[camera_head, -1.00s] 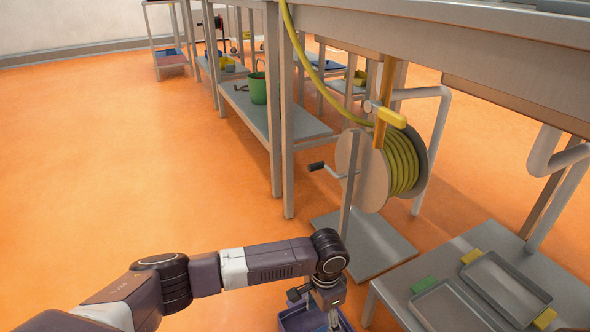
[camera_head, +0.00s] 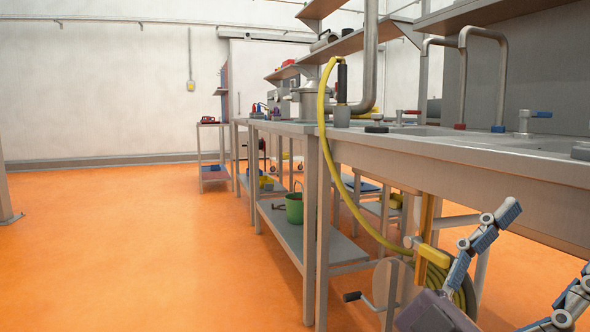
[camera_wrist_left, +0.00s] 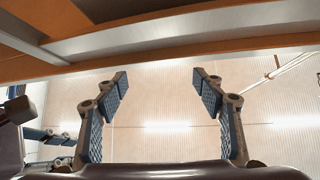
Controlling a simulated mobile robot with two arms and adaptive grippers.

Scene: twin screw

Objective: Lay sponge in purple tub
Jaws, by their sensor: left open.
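I make out neither a sponge nor the purple tub in the current views. My left gripper (camera_head: 550,240) is at the lower right of the head view, in front of the counter's side, fingers pointing up and to the right. It is open with nothing between its fingers. In the left wrist view the gripper (camera_wrist_left: 160,90) also shows open and empty, with the ceiling behind its fingers and a counter edge across the top. My right gripper is not identifiable.
The long counter (camera_head: 430,165) runs along the right. A hose reel (camera_head: 395,285) with a yellow hose (camera_head: 340,170) stands under it, partly behind my gripper. A green bucket (camera_head: 295,208) stands on a lower shelf (camera_head: 335,248). The orange floor at left is clear.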

